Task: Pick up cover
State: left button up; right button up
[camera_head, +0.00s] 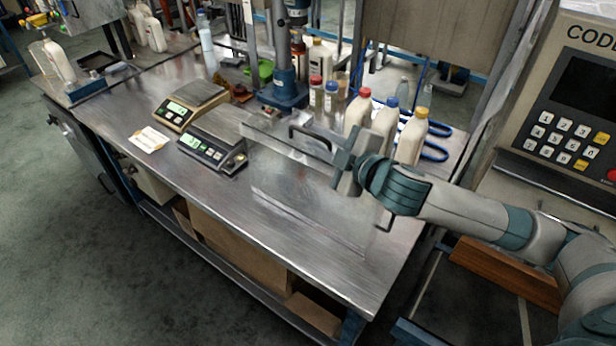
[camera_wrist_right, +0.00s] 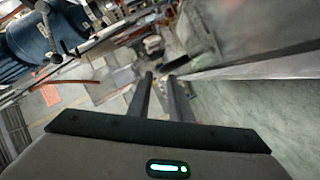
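A large clear cover (camera_head: 305,195) stands on the metal workbench in the head view. It is see-through, so its edges are faint. A black handle (camera_head: 308,137) shows on its far side, and another black handle (camera_head: 387,222) on its near right side. My right gripper (camera_wrist_right: 161,76) reaches in from the right above the cover, between the two handles. My left gripper is not in view.
Two scales (camera_head: 212,143) (camera_head: 193,103) and a paper label (camera_head: 148,140) lie left of the cover. Several bottles (camera_head: 385,122) stand behind it. A blue-based stand (camera_head: 285,93) is at the back, a keypad machine (camera_head: 560,110) at the right. The bench front is clear.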

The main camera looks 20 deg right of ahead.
aim_at(311, 134)
jog(key=shift+w+a+p, duration=0.1)
jog(key=shift+w+p, duration=0.35)
jog(key=p+x, duration=0.1)
jog(key=x, duration=0.2)
jog(key=shift+f+p, duration=0.15)
jog(key=shift+p, duration=0.15)
jog(key=shift+w+a+f, duration=0.15)
jog(key=shift+w+f, duration=0.15)
jog(key=shift+w, duration=0.3)
grip_shut()
dwell(0.9)
